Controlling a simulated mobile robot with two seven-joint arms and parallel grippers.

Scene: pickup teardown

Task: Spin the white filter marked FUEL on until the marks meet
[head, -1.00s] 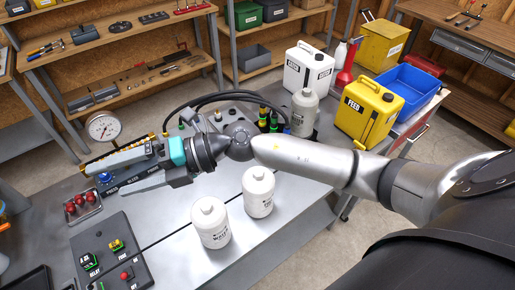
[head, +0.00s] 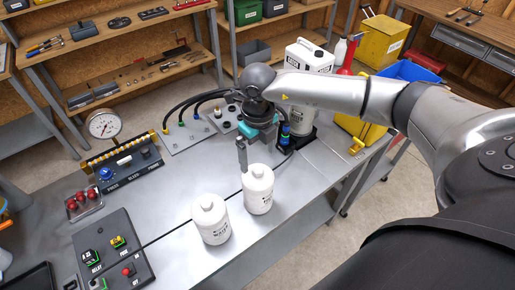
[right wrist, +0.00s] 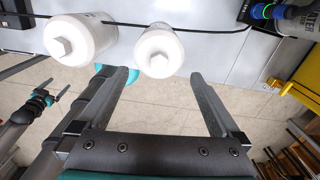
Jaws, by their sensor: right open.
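Two white filters stand upright on the bench: the nearer one (head: 211,222) and one to its right (head: 259,192). Their small lettering is too blurred to read surely. My right gripper (head: 244,165) is above and just behind the right-hand filter. In the right wrist view it is open and empty (right wrist: 160,75), with that filter (right wrist: 158,50) beyond and between the fingertips. The nearer filter also shows there (right wrist: 80,40). My left gripper (right wrist: 52,92) shows small at the left of the wrist view.
A gauge (head: 103,125) and switch panels line the bench's left side. Dark hoses (head: 205,98) run behind the gripper. A white jug (head: 308,57) and a blue bin (head: 408,72) stand at the back right. The bench right of the filters is clear.

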